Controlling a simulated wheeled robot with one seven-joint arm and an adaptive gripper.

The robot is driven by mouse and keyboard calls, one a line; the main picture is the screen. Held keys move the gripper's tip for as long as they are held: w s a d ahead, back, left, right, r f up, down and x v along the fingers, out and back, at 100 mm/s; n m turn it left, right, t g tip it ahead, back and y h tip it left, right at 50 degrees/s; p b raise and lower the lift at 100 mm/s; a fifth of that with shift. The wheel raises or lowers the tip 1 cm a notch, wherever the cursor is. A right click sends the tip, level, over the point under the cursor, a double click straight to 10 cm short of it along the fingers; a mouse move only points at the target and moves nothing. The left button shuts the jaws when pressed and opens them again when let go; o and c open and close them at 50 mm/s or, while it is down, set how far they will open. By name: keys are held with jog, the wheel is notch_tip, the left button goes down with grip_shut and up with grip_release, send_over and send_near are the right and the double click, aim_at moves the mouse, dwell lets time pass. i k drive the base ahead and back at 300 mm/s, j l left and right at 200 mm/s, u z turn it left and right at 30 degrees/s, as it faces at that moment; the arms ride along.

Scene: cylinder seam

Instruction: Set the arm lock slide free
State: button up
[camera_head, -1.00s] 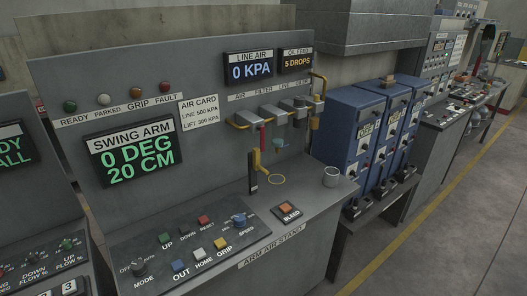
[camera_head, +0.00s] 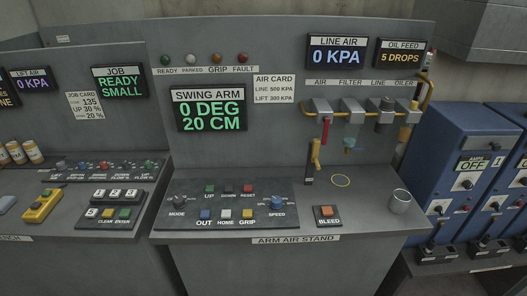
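No part in view is labelled arm lock slide, and I cannot tell which part it is. The arm air stand (camera_head: 365,235) is a grey console with a sloped button panel (camera_head: 270,222) and an upright back. The swing arm display (camera_head: 210,109) reads 0 DEG, 20 CM. The line air display (camera_head: 337,53) reads 0 KPA. A yellow-and-black upright piece (camera_head: 315,156) stands at the back of the bench, left of a flat yellow ring (camera_head: 341,181). A red handle (camera_head: 325,132) hangs below the block labelled AIR. My gripper is not in view.
A grey cup (camera_head: 400,202) stands at the bench's right end, and an orange BLEED button (camera_head: 327,211) sits left of it. Blue cabinets (camera_head: 463,150) stand to the right. Another console at left carries a yellow box (camera_head: 41,207). The bench front around the ring is clear.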

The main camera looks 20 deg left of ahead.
aim_at(316, 144)
jog(key=i+l+u, duration=0.2)
jog(key=l+u, duration=0.2)
jog(key=i+l+u, duration=0.15)
jog(key=l+u, duration=0.3)
jog(key=l, duration=0.15)
jog(key=l+u, duration=0.4)
jog(key=l, duration=0.2)
jog(key=l+u, duration=0.4)
jog(key=l, duration=0.2)
jog(key=i+l+u, duration=0.1)
jog(key=i, duration=0.2)
jog(key=i+l+u, duration=0.1)
jog(key=i, duration=0.2)
